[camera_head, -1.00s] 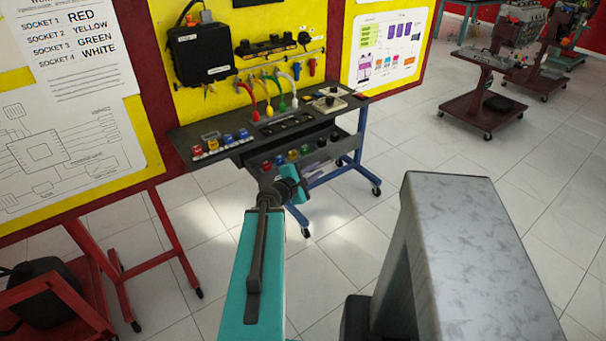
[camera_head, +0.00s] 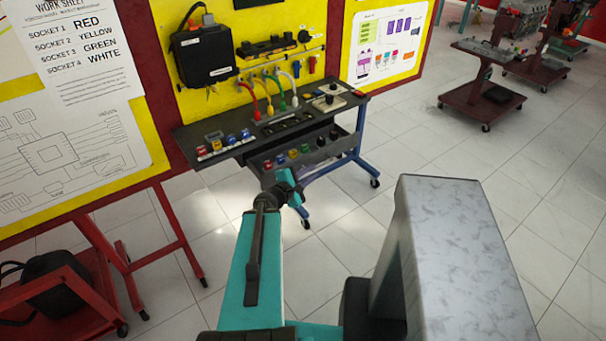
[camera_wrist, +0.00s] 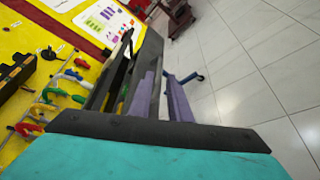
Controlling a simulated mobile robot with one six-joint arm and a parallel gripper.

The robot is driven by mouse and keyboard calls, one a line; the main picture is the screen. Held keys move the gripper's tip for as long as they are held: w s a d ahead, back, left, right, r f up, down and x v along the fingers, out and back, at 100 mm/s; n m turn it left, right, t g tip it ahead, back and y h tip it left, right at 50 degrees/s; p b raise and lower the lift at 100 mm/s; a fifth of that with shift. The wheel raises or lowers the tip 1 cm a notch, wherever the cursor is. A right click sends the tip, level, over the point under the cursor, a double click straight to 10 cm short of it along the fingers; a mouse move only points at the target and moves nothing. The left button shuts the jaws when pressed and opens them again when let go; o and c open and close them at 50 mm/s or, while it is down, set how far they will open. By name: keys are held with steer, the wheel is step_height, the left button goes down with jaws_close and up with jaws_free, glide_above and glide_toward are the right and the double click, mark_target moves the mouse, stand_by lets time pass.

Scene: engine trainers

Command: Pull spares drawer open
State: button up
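The spares drawer (camera_head: 266,176) stands out from under the dark bench top, open, with several coloured parts and black knobs showing inside. My gripper (camera_head: 316,171) is low at the drawer's front, at the end of my teal arm. In the wrist view two purplish fingers (camera_wrist: 162,97) reach past a dark bar, with a narrow gap between them. They lie close along a dark panel that appears to be the drawer front. The handle is hidden, so whether the fingers clasp it is unclear.
The bench top (camera_head: 232,152) holds coloured blocks at its left end and coloured hoses at the back. A yellow board with a black box (camera_head: 203,52) rises behind. A red stand (camera_head: 160,252) is at the left. Open tiled floor lies right of the bench.

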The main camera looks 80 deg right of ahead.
steer(key=shift+p+v, duration=2.35)
steer(key=shift+p, duration=0.85)
steer(key=w+a+f+m+t+y+b, duration=0.25)
steer(key=w+a+f+y+b, duration=0.3)
steer(key=w+a+f, duration=1.85)
steer(key=w+a+f+y+b, duration=0.15)
steer(key=a+f, duration=0.25)
steer(key=a, duration=0.6)
steer(key=w+a+f+y, duration=0.2)
steer(key=a+f+y, duration=0.1)
steer(key=a, duration=0.6)
steer(key=s+a+f+n+y+b, duration=0.1)
steer(key=s+a+f+y, duration=0.1)
steer(key=a, duration=0.9)
steer(key=s+a+f+y+b, duration=0.1)
steer(key=a+f, duration=0.2)
steer(key=a, duration=0.7)
steer(key=shift+s+a+n+g+y, duration=0.35)
steer(key=shift+s+g+y, duration=0.05)
steer(key=shift+g, duration=0.05)
